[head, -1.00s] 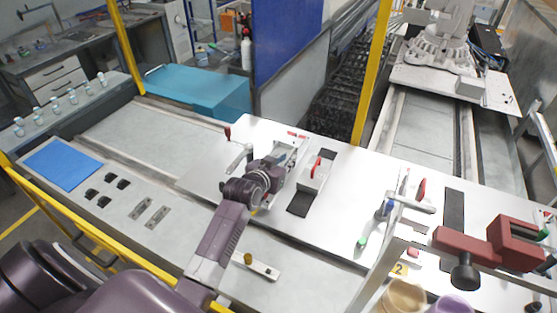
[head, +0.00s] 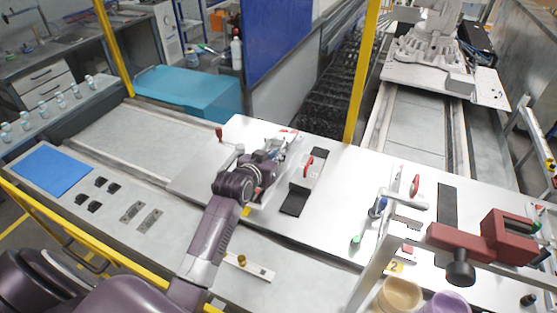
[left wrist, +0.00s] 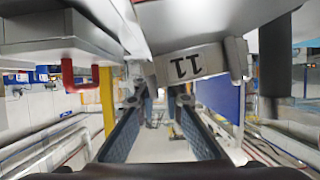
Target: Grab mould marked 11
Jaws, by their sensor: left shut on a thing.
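The mould marked 11 (left wrist: 188,66) is a grey block. In the left wrist view its label appears upside down, just above the fingertips. My left gripper (left wrist: 158,100) is shut on it, with a dark finger on each side below the label. In the head view my left gripper (head: 272,157) is over the white table, at the grey mould (head: 284,145), which the wrist partly hides. I cannot tell whether the mould is clear of the table. My right gripper is not in view.
A similar block with a red handle (head: 307,165) stands close right of the gripper, beside a black strip (head: 294,200). A red clamp (head: 480,240) is at the right. Yellow posts (head: 365,70) rise behind the white table (head: 330,225).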

